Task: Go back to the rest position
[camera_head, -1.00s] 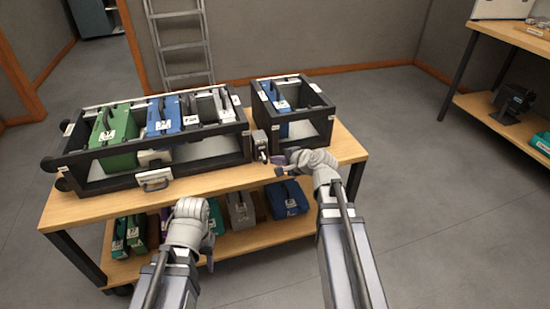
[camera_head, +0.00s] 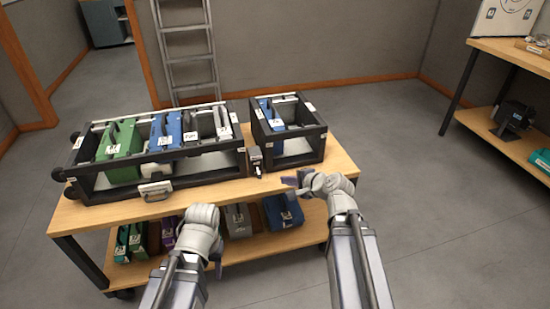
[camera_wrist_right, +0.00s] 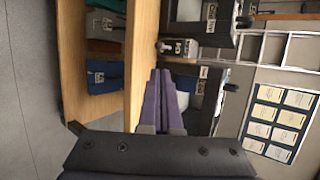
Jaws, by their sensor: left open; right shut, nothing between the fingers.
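My right gripper (camera_head: 290,182) is in front of the table's right part in the head view, to the right of a small grey-and-black switch box (camera_head: 256,162). It is apart from the box. In the right wrist view its purple fingers (camera_wrist_right: 160,102) are together with nothing between them. My left gripper (camera_head: 216,262) hangs low in front of the table's lower shelf, mostly hidden behind its own wrist; it is open and I see nothing held in it.
A wooden table (camera_head: 345,172) carries a long black rack (camera_head: 92,190) with green and blue modules and a smaller black rack (camera_head: 318,148). Its lower shelf (camera_head: 250,248) holds several cases. A ladder (camera_head: 188,75) leans behind. Floor to the right is free.

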